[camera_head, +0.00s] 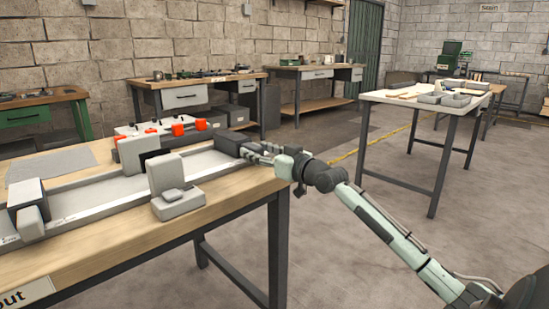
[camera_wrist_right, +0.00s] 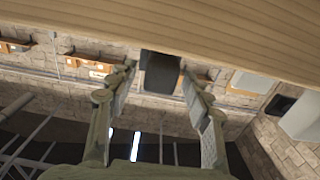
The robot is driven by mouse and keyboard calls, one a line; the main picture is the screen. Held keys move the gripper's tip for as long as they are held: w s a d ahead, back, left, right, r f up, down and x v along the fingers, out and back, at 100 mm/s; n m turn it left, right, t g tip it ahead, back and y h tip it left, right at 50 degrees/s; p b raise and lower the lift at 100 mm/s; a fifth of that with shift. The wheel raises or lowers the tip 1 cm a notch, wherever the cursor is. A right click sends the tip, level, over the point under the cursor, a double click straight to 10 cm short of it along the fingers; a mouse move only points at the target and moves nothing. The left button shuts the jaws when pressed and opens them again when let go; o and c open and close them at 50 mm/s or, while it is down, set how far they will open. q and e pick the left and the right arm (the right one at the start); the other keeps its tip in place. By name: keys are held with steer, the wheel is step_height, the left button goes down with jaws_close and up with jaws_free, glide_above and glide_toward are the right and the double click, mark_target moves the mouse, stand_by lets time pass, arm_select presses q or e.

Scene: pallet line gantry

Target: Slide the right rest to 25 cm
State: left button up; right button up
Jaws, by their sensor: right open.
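A pale metal rail (camera_head: 105,197) runs along the wooden table. A dark block (camera_head: 232,144) sits at its right end; I cannot tell surely whether this is the right rest. A tall grey block with a small foot (camera_head: 165,174) stands midway along the rail, and another pale block (camera_head: 28,209) stands at the left. My right gripper (camera_head: 262,152) is open beside the dark block, fingers pointing left. In the right wrist view the dark block (camera_wrist_right: 161,73) shows between the spread fingertips (camera_wrist_right: 160,88). Contact is unclear. My left gripper is out of view.
Orange-red pieces (camera_head: 178,129) and a dark holder stand behind the rail. A grey mat (camera_head: 50,166) lies at the back left of the table. A separate white-topped table (camera_head: 405,97) with grey trays stands right; open floor lies between.

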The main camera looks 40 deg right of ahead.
steer(key=s, duration=1)
steer(key=shift+s+d, duration=0.15)
steer(key=shift+d, duration=0.25)
steer(key=s+a+f+g+p, duration=0.1)
steer(key=s+a+f+g, duration=0.1)
steer(key=f, duration=0.6)
steer(key=s+a+f+g+h, duration=0.1)
steer(key=s+a+f+g, duration=0.15)
steer(key=f, duration=0.55)
steer(key=s+a+f+g+p, duration=0.1)
steer(key=s+a+f+g, duration=0.1)
steer(key=f, duration=0.6)
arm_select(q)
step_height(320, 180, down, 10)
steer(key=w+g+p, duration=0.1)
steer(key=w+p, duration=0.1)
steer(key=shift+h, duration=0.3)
arm_select(e)
steer(key=s+a+f+g, duration=0.4)
steer(key=s+a+f, duration=0.2)
steer(key=s+f, duration=0.2)
steer(key=s+a+f+g+h, duration=0.1)
steer(key=s+a+f+g, duration=0.3)
steer(key=s+a+f, duration=0.3)
steer(key=s+f, duration=0.2)
steer(key=s, duration=0.2)
steer(key=shift+s+f+n+h, duration=0.15)
steer(key=shift+f+n+h, duration=0.15)
steer(key=shift+n, duration=0.1)
steer(key=shift+g, duration=0.25)
